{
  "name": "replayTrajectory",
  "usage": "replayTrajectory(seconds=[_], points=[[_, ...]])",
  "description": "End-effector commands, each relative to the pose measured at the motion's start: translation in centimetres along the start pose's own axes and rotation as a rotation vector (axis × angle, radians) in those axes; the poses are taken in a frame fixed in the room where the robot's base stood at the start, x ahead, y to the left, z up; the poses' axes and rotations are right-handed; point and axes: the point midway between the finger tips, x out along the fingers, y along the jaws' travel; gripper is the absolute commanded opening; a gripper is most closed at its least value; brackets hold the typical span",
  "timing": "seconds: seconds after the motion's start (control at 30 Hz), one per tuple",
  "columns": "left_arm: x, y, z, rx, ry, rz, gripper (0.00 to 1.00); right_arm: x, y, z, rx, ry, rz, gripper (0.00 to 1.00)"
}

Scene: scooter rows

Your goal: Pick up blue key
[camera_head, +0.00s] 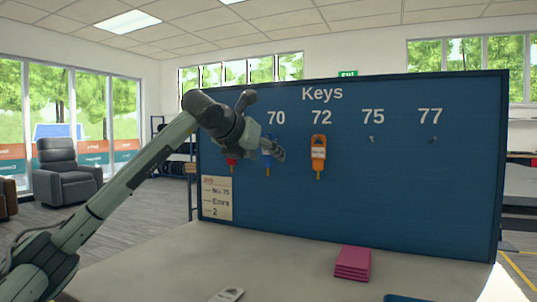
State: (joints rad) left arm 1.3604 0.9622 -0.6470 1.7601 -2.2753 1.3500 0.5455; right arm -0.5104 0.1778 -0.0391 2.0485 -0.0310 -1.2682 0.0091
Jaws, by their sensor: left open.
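The blue key (267,168) hangs on the blue board (400,210) marked "Keys", below the number 70. Its upper part is partly hidden by my left gripper (276,151). My left arm comes in from the left and its gripper is in front of the board at the key's height. The gripper is open; the picture does not show clearly whether it touches the key. My right gripper is not in view.
An orange key (318,153) hangs under 72, right of the blue key. A red key (232,165) hangs to the left, partly behind my gripper. The hooks under 75 and 77 are bare. A pink stack (353,263) lies on the pale table (280,270).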

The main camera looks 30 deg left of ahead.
Motion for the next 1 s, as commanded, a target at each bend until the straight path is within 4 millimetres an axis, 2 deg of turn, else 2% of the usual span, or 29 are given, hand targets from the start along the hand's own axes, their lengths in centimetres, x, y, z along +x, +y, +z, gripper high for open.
replayTrajectory(seconds=[0.1, 0.2, 0.43, 0.77, 0.87, 1.0], points=[[1.6, 0.0, 0.1, -0.001, 0.001, 0.0, 0.55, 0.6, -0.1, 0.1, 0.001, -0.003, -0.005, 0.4], [2.3, 0.0, 0.0, 0.0, 0.002, 0.0, 0.55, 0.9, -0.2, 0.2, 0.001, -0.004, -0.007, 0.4], [2.4, 0.0, 0.0, 0.001, 0.001, 0.0, 0.55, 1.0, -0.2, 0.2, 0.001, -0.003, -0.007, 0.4], [2.3, 0.0, 0.0, 0.0, 0.0, 0.0, 0.14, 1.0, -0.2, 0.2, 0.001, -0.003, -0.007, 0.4], [2.3, 0.0, 0.0, 0.0, 0.0, 0.0, 0.1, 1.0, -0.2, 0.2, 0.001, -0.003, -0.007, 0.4], [2.3, 0.0, 0.0, 0.0, 0.0, 0.0, 0.09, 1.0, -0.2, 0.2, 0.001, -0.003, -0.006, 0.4]])
